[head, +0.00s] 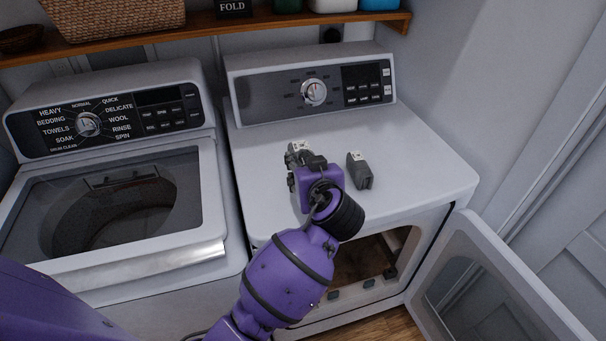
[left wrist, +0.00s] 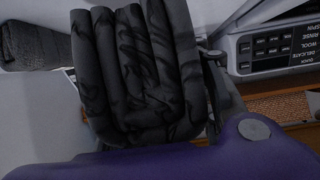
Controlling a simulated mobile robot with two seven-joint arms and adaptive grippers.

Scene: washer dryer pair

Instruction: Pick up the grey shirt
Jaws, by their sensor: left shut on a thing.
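The dark grey folded cloth (left wrist: 138,70), with faint black marks, fills the middle of the left wrist view close to the camera; I take it to be the grey shirt. My left gripper (head: 298,155) is shut on it over the top of the dryer. In the head view the gripper and wrist hide most of it, and only a small pale and grey part shows. I cannot tell whether it touches the dryer top. My right gripper is not in view.
Another grey folded item (head: 359,172) lies on the dryer top (head: 420,165) just right of my gripper. The dryer door (head: 490,285) hangs open at the lower right. The washer (head: 110,265) stands at the left. A wooden shelf (head: 200,27) with a wicker basket (head: 115,15) runs behind.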

